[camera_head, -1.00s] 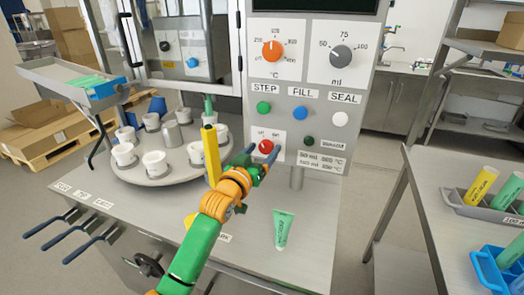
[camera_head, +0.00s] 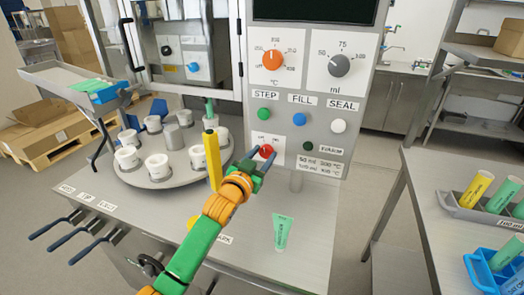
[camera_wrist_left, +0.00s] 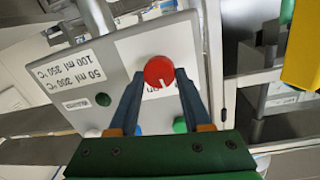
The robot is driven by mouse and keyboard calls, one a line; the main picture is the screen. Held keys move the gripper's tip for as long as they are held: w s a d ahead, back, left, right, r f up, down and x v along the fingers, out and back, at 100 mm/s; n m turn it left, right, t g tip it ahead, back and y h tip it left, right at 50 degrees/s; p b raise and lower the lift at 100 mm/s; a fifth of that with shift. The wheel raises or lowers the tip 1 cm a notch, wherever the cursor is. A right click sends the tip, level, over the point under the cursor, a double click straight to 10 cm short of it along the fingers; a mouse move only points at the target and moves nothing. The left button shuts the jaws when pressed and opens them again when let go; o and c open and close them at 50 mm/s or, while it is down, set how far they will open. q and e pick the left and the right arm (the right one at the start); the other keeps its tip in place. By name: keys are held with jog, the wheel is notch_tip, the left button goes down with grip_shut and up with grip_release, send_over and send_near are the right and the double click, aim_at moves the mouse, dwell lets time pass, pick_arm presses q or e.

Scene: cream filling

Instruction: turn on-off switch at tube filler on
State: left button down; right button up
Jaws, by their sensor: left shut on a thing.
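The on-off switch is a red round knob (camera_head: 266,150) on a white plate low on the tube filler's grey panel (camera_head: 345,100). My left gripper (camera_head: 260,158) comes up to it from below. In the left wrist view the red knob (camera_wrist_left: 159,72) sits between the two blue fingertips, which are shut on its sides. A small white mark shows on the knob's lower edge there, and part of an "on" label lies below it. My right gripper is not in view.
Green (camera_head: 264,113), blue (camera_head: 299,119) and white (camera_head: 338,126) buttons sit above the switch. A yellow post (camera_head: 212,160) stands close left of my arm. A turntable with white cups (camera_head: 157,166) is further left.

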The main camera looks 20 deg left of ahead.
pick_arm(q)
jog(key=m+p, duration=0.2)
jog(key=m, duration=0.2)
jog(key=shift+r, duration=0.2)
jog(key=shift+d+m+y+p, duration=0.1)
jog(key=shift+m+y+p, duration=0.4)
jog(key=shift+m, duration=1.2)
jog(key=shift+f+m, duration=0.1)
jog(key=shift+m, duration=0.2)
jog(key=shift+c, duration=2.4)
grip_release()
jog(key=shift+o, duration=0.7)
jog(key=shift+w+f+g, duration=0.1)
jog(key=shift+g, duration=0.2)
